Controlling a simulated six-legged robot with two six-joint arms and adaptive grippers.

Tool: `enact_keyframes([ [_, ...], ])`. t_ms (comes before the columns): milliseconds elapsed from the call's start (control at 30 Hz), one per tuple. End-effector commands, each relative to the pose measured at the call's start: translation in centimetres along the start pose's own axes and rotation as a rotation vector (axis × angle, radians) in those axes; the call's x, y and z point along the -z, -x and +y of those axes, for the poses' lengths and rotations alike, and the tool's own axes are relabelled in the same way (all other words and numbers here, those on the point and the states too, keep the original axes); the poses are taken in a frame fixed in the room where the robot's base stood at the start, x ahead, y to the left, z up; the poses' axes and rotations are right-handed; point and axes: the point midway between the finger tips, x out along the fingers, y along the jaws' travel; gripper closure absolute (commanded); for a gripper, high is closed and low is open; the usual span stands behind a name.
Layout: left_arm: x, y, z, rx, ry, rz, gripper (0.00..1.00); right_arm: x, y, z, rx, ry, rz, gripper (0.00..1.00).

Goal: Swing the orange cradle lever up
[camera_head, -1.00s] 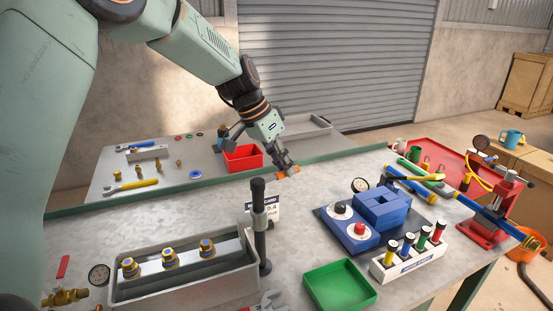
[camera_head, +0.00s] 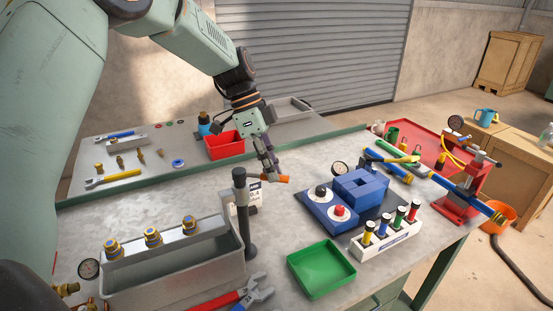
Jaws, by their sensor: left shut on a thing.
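The orange lever (camera_head: 284,179) shows as a short, nearly level orange bar near the middle of the bench, just behind the black upright post (camera_head: 241,215). My left gripper (camera_head: 270,174) comes down from the upper left and is shut on this orange bar. The fingers cover part of it, and its right end sticks out past them. The lever's pivot and the cradle cannot be made out; the post and a white card (camera_head: 256,195) stand in front of that area. My right gripper is not in view.
A grey trough with brass fittings (camera_head: 175,270) stands at the front left. A green tray (camera_head: 321,268), a blue block assembly (camera_head: 362,190) and a rack of coloured plugs (camera_head: 386,240) lie to the right. A red bin (camera_head: 225,145) stands behind. Bare bench lies left of the gripper.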

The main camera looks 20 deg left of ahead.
Motion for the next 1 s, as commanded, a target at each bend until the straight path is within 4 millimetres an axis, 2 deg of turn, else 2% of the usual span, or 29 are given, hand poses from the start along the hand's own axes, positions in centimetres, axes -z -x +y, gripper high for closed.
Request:
enact_keyframes([
  [333, -0.35, -0.28, 1.12, -0.054, -0.108, -0.022, 1.0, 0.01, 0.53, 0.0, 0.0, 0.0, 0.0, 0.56],
  [867, -0.27, -0.52, 1.32, -0.066, -0.131, -0.029, 1.0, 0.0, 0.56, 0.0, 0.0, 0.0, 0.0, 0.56],
  [900, -0.27, -0.53, 1.32, -0.067, -0.131, -0.029, 0.82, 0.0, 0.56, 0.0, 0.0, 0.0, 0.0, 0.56],
  [1000, -0.28, -0.5, 1.3, -0.066, -0.131, -0.029, 0.73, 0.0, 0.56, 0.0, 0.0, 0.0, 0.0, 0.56],
])
